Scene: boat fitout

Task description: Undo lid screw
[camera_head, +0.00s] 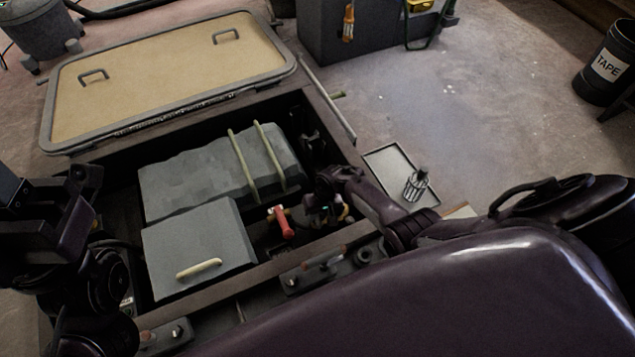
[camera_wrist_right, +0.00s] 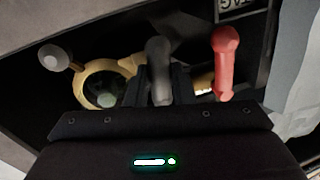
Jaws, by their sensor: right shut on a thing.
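In the right wrist view a brass strainer (camera_wrist_right: 92,75) with a round, dark glass-like lid sits low in the dark bay. A grey knob-headed lid screw (camera_wrist_right: 52,57) sticks out at its left side, outside my jaws. A second grey lid screw (camera_wrist_right: 158,68) stands at its right side. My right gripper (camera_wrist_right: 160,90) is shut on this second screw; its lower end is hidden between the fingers. In the head view my right gripper (camera_head: 326,207) reaches into the open bay and hides most of the strainer. My left gripper (camera_head: 50,215) shows dark at the left edge, its jaws unclear.
A red valve handle (camera_wrist_right: 225,62) stands just right of my right fingers; it also shows in the head view (camera_head: 283,224). Grey boxes (camera_head: 195,245) fill the bay's left. A hatch cover (camera_head: 165,68) lies behind. A shallow tray (camera_head: 383,160) holds a dark ribbed item.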

